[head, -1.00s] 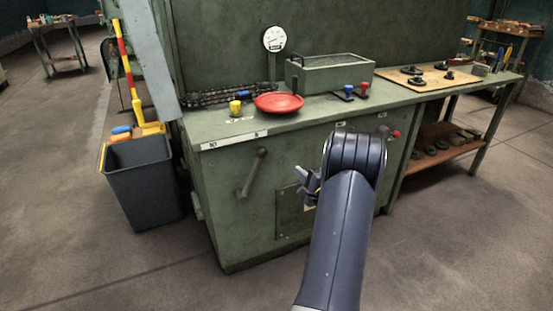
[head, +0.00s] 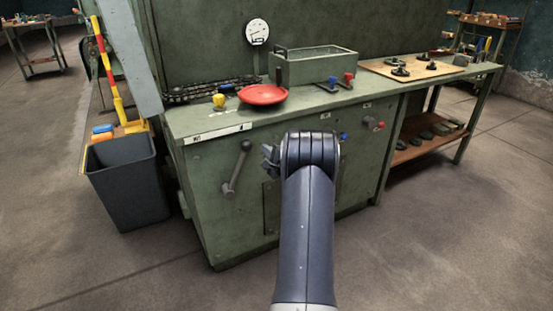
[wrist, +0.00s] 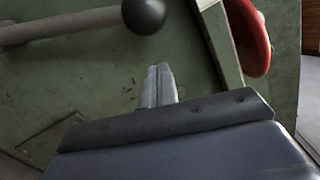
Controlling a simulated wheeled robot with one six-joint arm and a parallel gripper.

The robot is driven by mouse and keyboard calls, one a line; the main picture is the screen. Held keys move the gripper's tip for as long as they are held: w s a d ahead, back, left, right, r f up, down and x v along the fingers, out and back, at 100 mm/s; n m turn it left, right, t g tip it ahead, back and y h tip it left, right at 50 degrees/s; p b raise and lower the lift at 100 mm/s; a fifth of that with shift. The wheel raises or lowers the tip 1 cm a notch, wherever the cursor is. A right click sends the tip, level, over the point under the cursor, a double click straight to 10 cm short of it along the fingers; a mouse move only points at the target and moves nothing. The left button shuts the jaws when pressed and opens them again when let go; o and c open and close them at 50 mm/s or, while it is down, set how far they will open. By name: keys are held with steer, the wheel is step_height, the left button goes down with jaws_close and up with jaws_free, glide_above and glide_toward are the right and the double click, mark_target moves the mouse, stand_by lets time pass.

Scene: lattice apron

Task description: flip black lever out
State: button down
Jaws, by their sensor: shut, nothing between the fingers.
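A lever (head: 236,170) with a grey rod and a dark ball knob sits on the green cabinet's front face. It slants from a lower-left pivot up to the knob at upper right. In the wrist view its black ball (wrist: 143,14) and grey rod (wrist: 65,25) cross the top edge. My gripper (head: 268,156) is just right of the knob in the head view, partly hidden by my arm. In the wrist view my gripper (wrist: 160,72) has its fingers together and empty, below the ball with a visible gap. I cannot tell the depth between them.
The green cabinet (head: 215,195) carries a red dish (head: 263,95), a yellow knob (head: 219,101) and a grey tray (head: 318,68). Blue and red knobs are on its front, right of my arm. A dark bin (head: 128,185) stands at left. The front floor is open.

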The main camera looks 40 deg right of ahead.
steer(key=shift+w+a+r, duration=0.2)
steer(key=shift+w+a, duration=0.05)
steer(key=shift+a, duration=0.35)
steer(key=shift+w+a+r, duration=0.15)
steer(key=shift+w+a, duration=0.1)
steer(key=shift+a, duration=0.35)
steer(key=shift+a+r, duration=0.1)
steer(key=w+a+r+n+b, duration=0.1)
steer(key=a+n, duration=0.3)
steer(key=a, duration=0.5)
steer(key=w+a+r+n+b, duration=0.1)
steer(key=w+a+n+b, duration=0.2)
steer(key=a, duration=0.5)
steer(key=shift+a+r+n+g+b, duration=0.35)
steer(key=shift+n+b, duration=0.2)
steer(key=shift+n, duration=0.45)
